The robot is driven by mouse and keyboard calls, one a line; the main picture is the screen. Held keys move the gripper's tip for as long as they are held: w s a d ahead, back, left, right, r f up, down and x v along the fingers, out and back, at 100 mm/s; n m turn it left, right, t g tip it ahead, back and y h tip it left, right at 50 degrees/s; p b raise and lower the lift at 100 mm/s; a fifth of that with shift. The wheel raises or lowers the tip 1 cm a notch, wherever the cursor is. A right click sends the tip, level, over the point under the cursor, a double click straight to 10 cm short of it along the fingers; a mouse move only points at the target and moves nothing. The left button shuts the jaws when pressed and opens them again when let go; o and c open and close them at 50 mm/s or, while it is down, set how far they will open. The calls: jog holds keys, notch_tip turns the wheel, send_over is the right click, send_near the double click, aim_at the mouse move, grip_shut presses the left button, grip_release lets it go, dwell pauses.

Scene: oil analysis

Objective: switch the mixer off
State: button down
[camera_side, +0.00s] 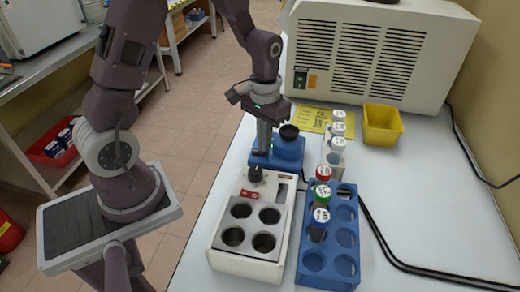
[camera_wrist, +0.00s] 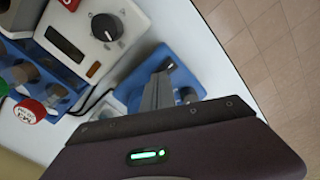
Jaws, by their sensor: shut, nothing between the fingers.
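The mixer is the blue unit (camera_side: 288,150) with a black round cup (camera_side: 289,132) on top, standing on the white bench behind the white heating block. My gripper (camera_side: 264,150) is shut and empty, pointing down at the left part of the mixer's blue base. In the wrist view the closed fingers (camera_wrist: 161,75) reach over the blue base (camera_wrist: 187,57), beside a small dark part (camera_wrist: 170,65) that may be its switch. Contact cannot be told. The fingers and wrist body hide part of the mixer, including most of its cup, in the wrist view.
The white heating block (camera_side: 227,257) with a black knob (camera_side: 255,173) and red switch (camera_side: 250,194) stands close in front. A blue rack (camera_side: 313,262) holds capped tubes to the right. A yellow bin (camera_side: 382,125) and large white machine (camera_side: 420,35) stand behind. The right bench is mostly clear.

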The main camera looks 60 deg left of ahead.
jog(key=shift+f, duration=0.45)
jog(key=shift+r, duration=3.55)
jog(key=s+d+r+m+t, duration=0.1)
jog(key=s+d+r+t, duration=0.1)
jog(key=s+r, duration=0.5)
jog(key=s+d+r+m+t, duration=0.2)
jog(key=s+r, duration=0.4)
jog(key=s, duration=0.4)
jog(key=d+t, duration=0.1)
jog(key=d, duration=0.1)
jog(key=shift+s+d+r+t, duration=0.2)
jog(key=shift+d+r+t, duration=0.1)
jog(key=shift+d+r, duration=0.1)
